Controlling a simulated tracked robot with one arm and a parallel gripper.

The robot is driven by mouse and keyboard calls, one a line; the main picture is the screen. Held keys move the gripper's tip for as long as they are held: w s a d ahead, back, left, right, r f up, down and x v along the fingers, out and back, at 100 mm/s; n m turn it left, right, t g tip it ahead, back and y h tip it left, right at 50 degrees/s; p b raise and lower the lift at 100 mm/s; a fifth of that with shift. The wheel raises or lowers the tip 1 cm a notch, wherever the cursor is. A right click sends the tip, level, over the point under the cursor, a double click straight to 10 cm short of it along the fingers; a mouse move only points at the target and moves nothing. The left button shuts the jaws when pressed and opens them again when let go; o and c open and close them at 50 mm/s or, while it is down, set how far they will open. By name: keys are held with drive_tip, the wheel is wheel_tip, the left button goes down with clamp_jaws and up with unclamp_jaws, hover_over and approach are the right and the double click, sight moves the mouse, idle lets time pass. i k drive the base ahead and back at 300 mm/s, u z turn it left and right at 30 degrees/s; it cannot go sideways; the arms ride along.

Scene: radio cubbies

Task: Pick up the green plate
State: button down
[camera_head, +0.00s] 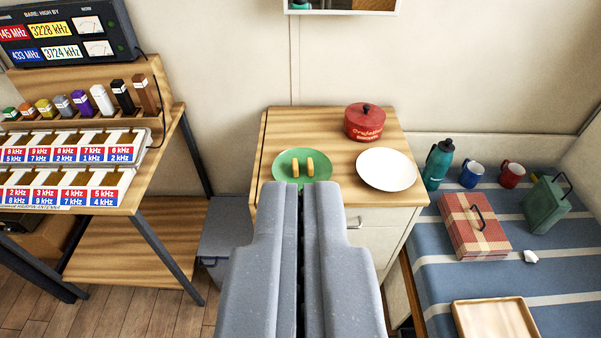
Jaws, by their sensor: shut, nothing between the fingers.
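The green plate (283,170) lies on the left front part of a wooden-topped cabinet (290,125). Two small yellow pieces (309,166) rest on it. My gripper (304,186) is shut and empty, pointing forward. In the picture its fingertips overlap the plate's near edge and hide part of it. I cannot tell how far above or short of the plate they are.
A white plate (386,169) and a red lidded pot (365,122) share the cabinet top. A radio desk (150,190) stands left. At right, a striped bed (460,285) holds a teal bottle (438,165), two mugs, a plaid box (474,225), a green canister (546,205) and a tray (455,312).

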sight(282, 167)
drive_tip(key=z, duration=0.5)
drive_tip(key=k, duration=1.3)
drive_tip(key=u, duration=0.15)
drive_tip(key=i, duration=2)
drive_tip(key=z, duration=0.7)
